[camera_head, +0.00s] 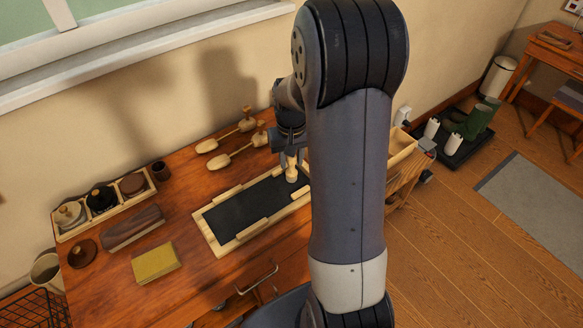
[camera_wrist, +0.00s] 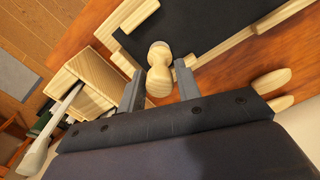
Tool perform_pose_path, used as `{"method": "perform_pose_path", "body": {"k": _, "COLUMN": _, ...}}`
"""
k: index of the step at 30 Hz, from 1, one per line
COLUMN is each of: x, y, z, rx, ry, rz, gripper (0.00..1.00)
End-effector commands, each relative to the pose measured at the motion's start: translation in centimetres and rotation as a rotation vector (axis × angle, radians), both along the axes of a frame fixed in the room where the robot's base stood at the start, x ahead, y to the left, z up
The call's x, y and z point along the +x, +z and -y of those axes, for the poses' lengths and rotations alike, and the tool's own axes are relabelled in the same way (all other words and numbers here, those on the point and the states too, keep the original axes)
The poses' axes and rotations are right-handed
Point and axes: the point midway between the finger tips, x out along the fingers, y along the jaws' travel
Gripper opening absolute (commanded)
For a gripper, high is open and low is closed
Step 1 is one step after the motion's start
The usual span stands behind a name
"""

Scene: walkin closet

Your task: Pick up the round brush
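A pale wooden piece with a round knob end, which looks like the round brush (camera_wrist: 159,72), is between the fingers of my gripper (camera_wrist: 160,78) in the wrist view. A finger is on each side of it, with narrow gaps showing, so my gripper looks open around it. Bristles are not visible.
Two wooden shoe trees (camera_head: 232,154) lie behind the mat. An open wooden box (camera_head: 402,148) stands right of my arm.

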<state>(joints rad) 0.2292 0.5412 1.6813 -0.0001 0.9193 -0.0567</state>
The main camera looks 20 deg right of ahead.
Motion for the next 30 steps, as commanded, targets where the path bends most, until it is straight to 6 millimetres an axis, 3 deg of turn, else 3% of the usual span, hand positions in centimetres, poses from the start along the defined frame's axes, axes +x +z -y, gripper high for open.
{"method": "perform_pose_path", "body": {"k": 10, "x": 0.0, "y": 0.0, "z": 0.0, "rx": 0.0, "ry": 0.0, "rz": 0.0, "gripper": 0.03}}
{"method": "perform_pose_path", "body": {"k": 19, "x": 0.1, "y": 0.4, "z": 0.0, "rx": 0.0, "ry": 0.0, "rz": 0.002, "gripper": 0.02}}
{"method": "perform_pose_path", "body": {"k": 23, "x": 0.1, "y": 2.1, "z": 0.0, "rx": -0.001, "ry": 0.0, "rz": 0.007, "gripper": 0.02}}
{"method": "perform_pose_path", "body": {"k": 30, "x": 0.1, "y": 7.0, "z": 0.0, "rx": -0.001, "ry": 0.0, "rz": 0.007, "gripper": 0.02}}
